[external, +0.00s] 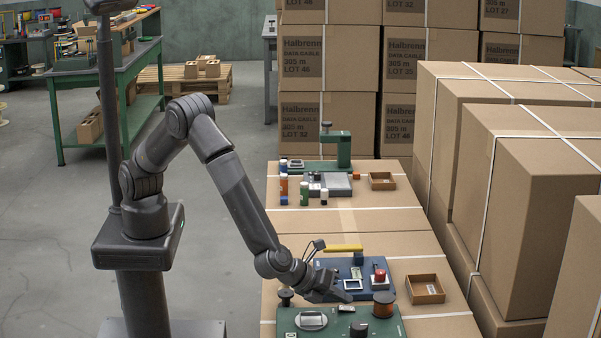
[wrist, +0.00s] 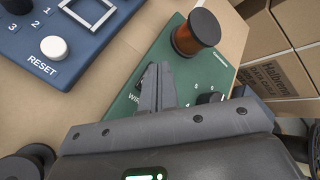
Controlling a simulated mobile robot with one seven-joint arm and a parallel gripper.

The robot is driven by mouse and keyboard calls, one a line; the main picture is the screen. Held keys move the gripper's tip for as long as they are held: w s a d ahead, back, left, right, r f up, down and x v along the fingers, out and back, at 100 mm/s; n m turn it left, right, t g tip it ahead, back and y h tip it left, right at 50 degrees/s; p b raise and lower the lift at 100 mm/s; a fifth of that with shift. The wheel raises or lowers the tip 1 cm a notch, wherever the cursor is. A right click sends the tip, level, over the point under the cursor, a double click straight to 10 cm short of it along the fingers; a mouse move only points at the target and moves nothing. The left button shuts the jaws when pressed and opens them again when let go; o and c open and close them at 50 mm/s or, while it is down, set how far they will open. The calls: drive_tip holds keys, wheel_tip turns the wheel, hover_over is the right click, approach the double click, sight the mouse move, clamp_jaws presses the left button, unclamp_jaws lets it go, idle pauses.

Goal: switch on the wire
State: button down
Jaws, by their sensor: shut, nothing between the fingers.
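A green panel (wrist: 222,68) lies under my gripper; it also shows at the bottom of the external view (external: 336,325). Lettering starting "WI" is partly visible beside my fingers in the wrist view; the rest of the word is hidden. My gripper (wrist: 158,72) is shut and empty, its fingertips over the panel near this lettering. A dark part shows just beside the fingertips, but I cannot tell whether it is a switch or whether the fingers touch it. A black knob (wrist: 210,98) with numbers around it sits right of the fingers. In the external view my gripper (external: 346,296) reaches over the panel's far edge.
A copper spool (wrist: 197,32) stands at the green panel's corner. A blue panel (wrist: 85,45) with a white RESET button (wrist: 54,47) lies beside it. A red button (external: 380,275) and a wooden tray (external: 425,288) are to the right. Stacked cartons (external: 540,190) stand along the right.

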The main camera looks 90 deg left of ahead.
sight(338, 308)
drive_tip(key=shift+r, duration=0.1)
drive_tip(key=shift+s+r, duration=0.2)
drive_tip(key=shift+r, duration=1)
drive_tip(key=shift+s+r, duration=0.15)
drive_tip(key=shift+r, duration=1.05)
